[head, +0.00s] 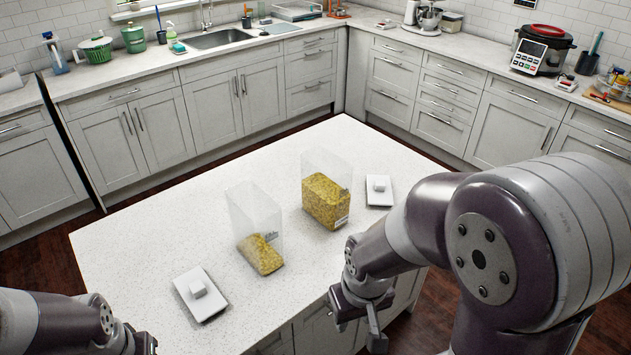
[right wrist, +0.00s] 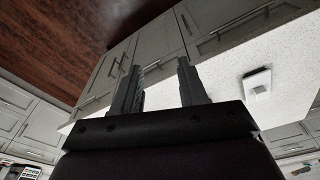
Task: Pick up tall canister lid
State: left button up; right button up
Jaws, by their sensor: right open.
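Two flat white lids with raised square knobs lie on the island top. One lid (head: 379,190) is at the right beside the fuller canister, and the other lid (head: 201,295) is at the front left. I cannot tell which belongs to the tall canister. A clear canister (head: 240,208) holds a little yellow food; another clear canister (head: 326,195) holds more. My right gripper (head: 356,322) is open and empty off the island's front edge, apart from both lids. In the right wrist view its fingers (right wrist: 158,70) are spread, with one lid (right wrist: 257,83) to their right. My left gripper (head: 140,341) is at the bottom left, its jaws unclear.
The white island top (head: 150,225) is clear around the lids and canisters. Its front edge and cabinet fronts lie close to my right gripper. Counters with a sink (head: 220,38), a mixer (head: 428,18) and a cooker (head: 541,50) stand far back.

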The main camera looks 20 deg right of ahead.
aim_at(385, 199)
jog(key=i+l+u, duration=0.15)
jog(key=l+u, duration=0.25)
jog(key=l, duration=0.25)
jog(key=i+l+u, duration=0.1)
jog(key=l+u, duration=0.3)
jog(key=l, duration=0.2)
jog(key=l+u, duration=0.45)
jog(key=l, duration=0.2)
jog(key=k+l, duration=0.1)
jog(key=l, duration=1.05)
jog(key=k+l, duration=0.15)
jog(key=l, duration=0.4)
jog(key=i+l+u, duration=0.05)
